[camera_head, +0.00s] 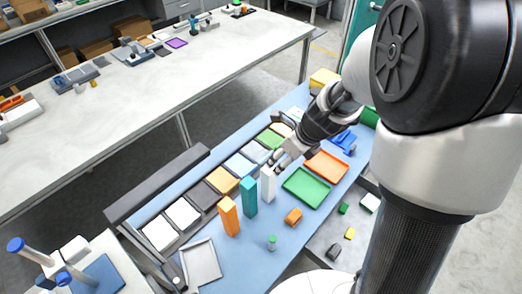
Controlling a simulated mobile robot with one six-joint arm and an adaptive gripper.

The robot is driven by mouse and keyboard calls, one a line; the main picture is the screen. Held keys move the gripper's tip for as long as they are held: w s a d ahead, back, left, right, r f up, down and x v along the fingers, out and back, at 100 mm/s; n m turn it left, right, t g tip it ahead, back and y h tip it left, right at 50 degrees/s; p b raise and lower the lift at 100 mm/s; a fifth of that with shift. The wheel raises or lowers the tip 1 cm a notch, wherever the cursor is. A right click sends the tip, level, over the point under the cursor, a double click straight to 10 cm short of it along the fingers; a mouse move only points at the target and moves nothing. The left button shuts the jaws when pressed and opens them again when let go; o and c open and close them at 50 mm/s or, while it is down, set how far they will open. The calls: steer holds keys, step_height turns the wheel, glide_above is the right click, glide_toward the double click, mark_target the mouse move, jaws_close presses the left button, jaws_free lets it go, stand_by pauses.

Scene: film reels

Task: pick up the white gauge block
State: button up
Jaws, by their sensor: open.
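The white gauge block (268,185) stands upright on the blue work surface (258,252), at the right end of a row with a teal block (248,196) and an orange block (229,216). My gripper (278,162) is open, just above and slightly right of the white block's top. Its fingers point down and left toward the block. In this view I cannot tell whether a finger touches the block or stands apart from it. The block's top is partly hidden by the fingers.
A green tray (306,187) and an orange tray (327,167) lie right of the white block. A row of coloured squares, including a white one (160,234), runs behind. A grey tray (201,262), a small orange piece (293,216) and a green-topped item (272,242) lie in front.

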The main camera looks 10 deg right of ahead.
steer(key=b, duration=0.5)
glide_above(268, 184)
steer(key=d, duration=0.1)
steer(key=f, duration=1)
steer(key=shift+w+d, duration=0.15)
steer(key=shift+w, duration=0.2)
steer(key=shift+w+r+b+x, duration=0.15)
steer(key=shift+b+x, duration=0.35)
steer(key=shift+x, duration=0.5)
steer(key=shift+w+b+x, duration=0.25)
steer(key=shift+b+x, duration=0.3)
steer(key=shift+x, duration=0.5)
steer(key=shift+w+r+b+x, duration=0.15)
steer(key=shift+b+x, duration=0.35)
steer(key=shift+x, duration=0.5)
steer(key=shift+c, duration=0.3)
jaws_close()
